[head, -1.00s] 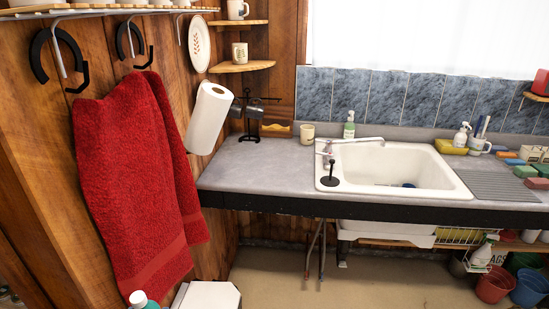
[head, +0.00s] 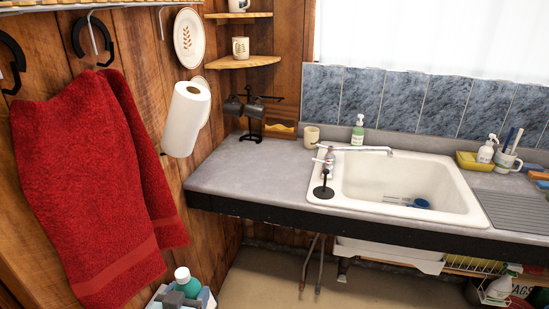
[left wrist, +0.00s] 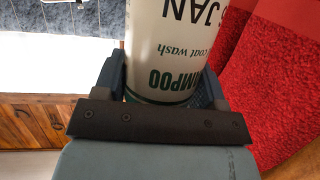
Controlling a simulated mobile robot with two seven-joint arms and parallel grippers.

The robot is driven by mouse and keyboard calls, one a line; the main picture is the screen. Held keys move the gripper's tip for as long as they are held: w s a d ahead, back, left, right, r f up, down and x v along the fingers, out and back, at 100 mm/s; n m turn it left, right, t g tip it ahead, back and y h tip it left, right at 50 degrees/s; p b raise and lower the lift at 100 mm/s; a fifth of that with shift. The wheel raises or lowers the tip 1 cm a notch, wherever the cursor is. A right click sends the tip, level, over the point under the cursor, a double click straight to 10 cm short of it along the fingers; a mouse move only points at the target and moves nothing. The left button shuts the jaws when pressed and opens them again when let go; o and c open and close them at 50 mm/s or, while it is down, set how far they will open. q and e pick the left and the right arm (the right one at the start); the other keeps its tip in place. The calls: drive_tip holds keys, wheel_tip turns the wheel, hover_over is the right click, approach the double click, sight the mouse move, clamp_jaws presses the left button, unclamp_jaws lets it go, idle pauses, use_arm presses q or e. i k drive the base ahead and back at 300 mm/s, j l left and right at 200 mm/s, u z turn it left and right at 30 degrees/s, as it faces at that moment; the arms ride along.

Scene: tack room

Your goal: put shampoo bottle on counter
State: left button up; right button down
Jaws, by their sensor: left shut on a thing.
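The bottle's lower part is hidden in the head view. My right gripper is out of view.
The counter's left part is clear in front of a black mug rack (head: 252,118). A cup (head: 311,135), green soap bottle (head: 358,130) and sink (head: 405,185) are further right. A red towel (head: 90,185) hangs at left, near a paper roll (head: 187,118).

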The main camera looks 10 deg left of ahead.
sight(269, 164)
drive_tip(key=i+l+z, duration=0.1)
drive_tip(key=i+l, duration=0.55)
drive_tip(key=i, duration=0.15)
